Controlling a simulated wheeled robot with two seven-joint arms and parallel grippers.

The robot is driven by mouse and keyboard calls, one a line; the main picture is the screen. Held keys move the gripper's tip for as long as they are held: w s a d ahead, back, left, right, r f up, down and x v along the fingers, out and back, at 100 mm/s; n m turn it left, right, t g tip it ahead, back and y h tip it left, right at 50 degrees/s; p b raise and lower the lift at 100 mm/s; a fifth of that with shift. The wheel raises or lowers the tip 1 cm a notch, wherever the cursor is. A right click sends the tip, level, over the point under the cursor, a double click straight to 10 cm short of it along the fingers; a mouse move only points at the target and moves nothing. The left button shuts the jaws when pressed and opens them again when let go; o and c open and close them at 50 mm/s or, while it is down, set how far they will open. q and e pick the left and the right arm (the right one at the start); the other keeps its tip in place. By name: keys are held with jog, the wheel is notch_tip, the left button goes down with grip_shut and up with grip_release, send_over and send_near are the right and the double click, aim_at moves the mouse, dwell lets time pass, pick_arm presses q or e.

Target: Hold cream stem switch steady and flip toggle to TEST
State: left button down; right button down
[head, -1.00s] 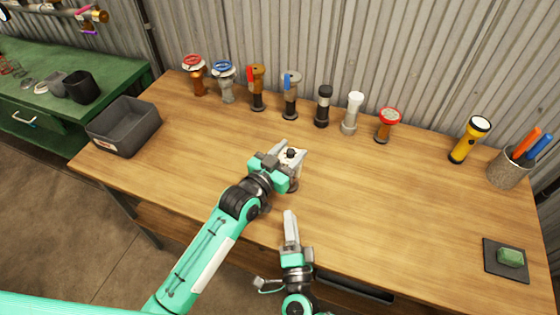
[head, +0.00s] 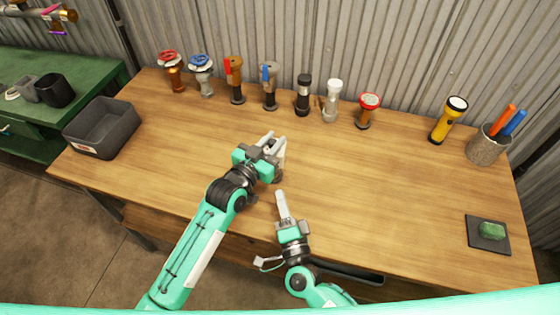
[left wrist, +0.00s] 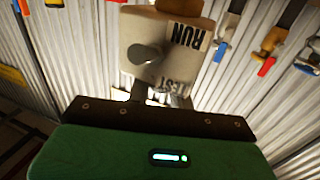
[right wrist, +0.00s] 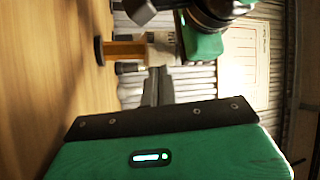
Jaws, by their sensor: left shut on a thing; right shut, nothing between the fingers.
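The cream stem switch (head: 281,153) is in my left gripper (head: 273,139), mid-table. The left wrist view shows its cream face (left wrist: 133,28) with RUN and TEST lettering and a grey toggle knob (left wrist: 146,55) beside the words. I cannot tell which word the toggle points to. In the right wrist view a brown stem (right wrist: 125,48) with a dark round base joins the cream part (right wrist: 160,50), partly hidden by my left gripper. My right gripper (head: 281,193) is shut and empty, nearer the table's front edge, apart from the switch in the head view.
Several valves and stem fittings stand in a row along the back, including a red-topped one (head: 368,108). A grey bin (head: 103,127) is at left. The table's right-middle is clear.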

jog(key=w+g+y, duration=0.1)
jog(key=w+d+f+g+y, duration=0.1)
jog(key=w, duration=0.1)
jog(key=w+g+y, duration=0.1)
jog(key=w+y, duration=0.1)
jog(key=shift+w+d+f+m+g, duration=0.2)
jog(key=shift+d+f+m+g, duration=0.1)
jog(key=shift+d+m+g, duration=0.1)
jog(key=w+d+m+g+y, duration=0.1)
jog(key=w+d+g+y, duration=0.1)
jog(key=g, duration=0.1)
jog(key=shift+f, duration=0.1)
jog(key=d+m+g+y, duration=0.1)
jog(key=g, duration=0.1)
jog(key=d+r+g, duration=0.1)
jog(key=d+g, duration=0.1)
jog(key=shift+w+d+m+g+y, duration=0.2)
jog(key=shift+d+m+g+y, duration=0.1)
jog(key=shift+m+y, duration=0.1)
jog(key=d+g, duration=0.1)
jog(key=s+d+r+m+g, duration=0.1)
jog(key=d+g, duration=0.1)
jog(key=d, duration=0.1)
jog(key=shift+s+r+y, duration=0.3)
jog(key=shift+r, duration=0.1)
jog(key=shift+s+d+r+m+g, duration=0.25)
jog(key=shift+d+m+g, duration=0.15)
jog(key=shift+g, duration=0.2)
jog(key=shift+a+f, duration=0.1)
